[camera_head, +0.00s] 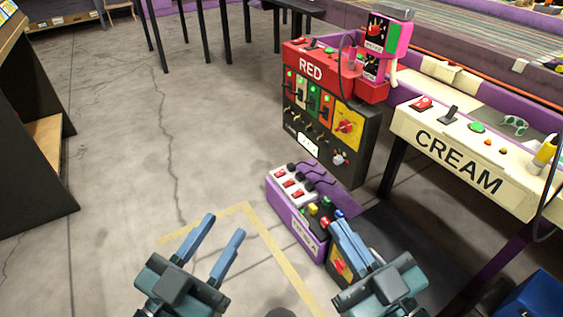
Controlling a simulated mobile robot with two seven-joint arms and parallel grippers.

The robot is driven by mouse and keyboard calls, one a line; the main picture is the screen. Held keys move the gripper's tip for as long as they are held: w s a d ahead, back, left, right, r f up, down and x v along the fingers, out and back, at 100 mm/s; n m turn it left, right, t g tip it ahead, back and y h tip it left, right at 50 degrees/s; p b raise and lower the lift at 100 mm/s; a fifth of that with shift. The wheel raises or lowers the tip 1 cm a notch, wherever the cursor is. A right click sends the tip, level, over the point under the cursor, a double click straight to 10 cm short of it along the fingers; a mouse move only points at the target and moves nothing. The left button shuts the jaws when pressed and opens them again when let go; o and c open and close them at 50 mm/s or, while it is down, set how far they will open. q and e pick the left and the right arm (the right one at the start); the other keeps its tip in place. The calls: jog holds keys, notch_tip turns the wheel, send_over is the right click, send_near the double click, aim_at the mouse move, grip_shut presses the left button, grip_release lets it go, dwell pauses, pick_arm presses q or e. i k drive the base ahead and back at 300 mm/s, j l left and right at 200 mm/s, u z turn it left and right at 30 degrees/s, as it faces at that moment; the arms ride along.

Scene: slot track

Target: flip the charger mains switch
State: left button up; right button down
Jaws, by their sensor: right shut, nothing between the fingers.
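A low purple box (291,222) stands on the floor in front of my grippers, with a white strip of red rocker switches (290,183) on its top. A yellow plate with a red knob (339,266) sits low at its near right end, partly hidden by my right gripper. I cannot tell which of these is the charger mains switch. My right gripper (341,220) is shut and empty, over the box's near right end; I cannot tell whether it touches. My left gripper (225,224) is open and empty, left of the box above the floor.
Behind the box stands a black cabinet with a red top marked RED (311,66), with levers and another red knob on yellow (346,127). A cream counter marked CREAM (456,163) is at the right. The floor (120,150) at left is clear.

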aim_at(283, 171)
jog(key=i+j+z, duration=0.1)
jog(key=i+j, duration=0.15)
jog(key=i+j+z, duration=0.1)
jog(key=i+j, duration=0.2)
jog(key=i+j+z, duration=0.15)
jog(key=i+j, duration=0.15)
jog(key=i+j+z, duration=0.1)
jog(key=i+j, duration=0.15)
jog(key=i+j+z, duration=0.1)
jog(key=i+j, duration=0.15)
jog(key=j, duration=0.2)
jog(key=i+j+z, duration=0.1)
jog(key=i+j, duration=0.15)
jog(key=j, duration=0.15)
jog(key=i+j+z, duration=0.15)
jog(key=j, duration=0.25)
jog(key=i+j+z, duration=0.1)
jog(key=i+j, duration=0.15)
jog(key=j, duration=0.15)
jog(key=k+j+u, duration=0.15)
jog(key=j, duration=0.2)
jog(key=i+l+z, duration=0.15)
jog(key=l, duration=0.2)
